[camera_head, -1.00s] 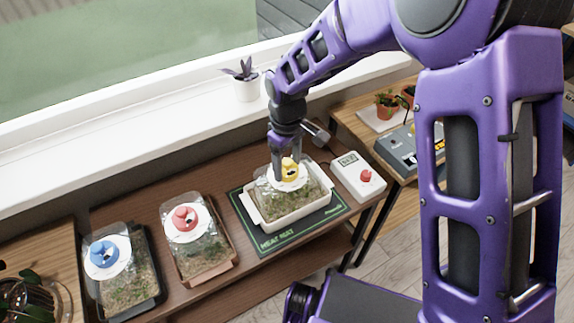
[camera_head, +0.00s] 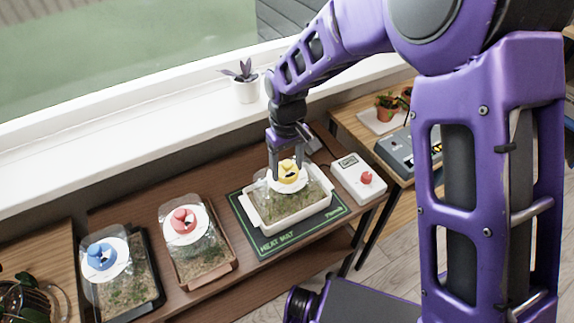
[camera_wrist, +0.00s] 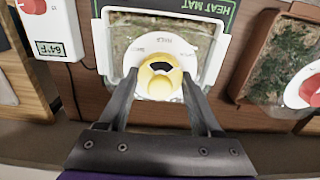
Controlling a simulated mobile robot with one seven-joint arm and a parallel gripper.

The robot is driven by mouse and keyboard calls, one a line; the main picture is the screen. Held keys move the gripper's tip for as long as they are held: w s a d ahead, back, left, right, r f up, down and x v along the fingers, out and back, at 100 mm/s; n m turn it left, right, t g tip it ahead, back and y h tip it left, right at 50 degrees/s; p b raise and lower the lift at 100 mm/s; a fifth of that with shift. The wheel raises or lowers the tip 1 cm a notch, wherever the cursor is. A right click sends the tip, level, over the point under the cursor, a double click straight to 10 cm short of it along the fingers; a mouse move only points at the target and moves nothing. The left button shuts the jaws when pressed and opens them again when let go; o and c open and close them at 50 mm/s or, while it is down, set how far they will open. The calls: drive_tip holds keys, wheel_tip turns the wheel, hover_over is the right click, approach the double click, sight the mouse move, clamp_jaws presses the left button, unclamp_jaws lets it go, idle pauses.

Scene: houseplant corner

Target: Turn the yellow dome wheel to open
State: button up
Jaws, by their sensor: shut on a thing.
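The yellow dome wheel (camera_head: 289,172) sits on a round white disc on the clear dome of a white tray (camera_head: 297,216). In the wrist view the yellow wheel (camera_wrist: 158,84) has a dark notch at its upper side, and the white disc (camera_wrist: 187,42) around it carries small lettering near its upper edge. My gripper (camera_head: 286,164) comes down from above with one finger on each side of the wheel. In the wrist view my gripper (camera_wrist: 158,78) is shut on the wheel, its fingertips partly covering the disc's sides.
The white tray stands on a dark heat mat (camera_head: 270,243). To its left are trays with a red wheel (camera_head: 183,220) and a blue wheel (camera_head: 101,256). A white control box (camera_head: 358,178) with a red knob stands close on the right. A potted plant (camera_head: 245,85) is on the sill behind.

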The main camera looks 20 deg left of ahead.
drive_tip(key=o, duration=1.4)
wheel_tip(320, 180, up, 17)
drive_tip(key=shift+r+p, duration=0.2)
drive_tip(key=shift+p, duration=0.85)
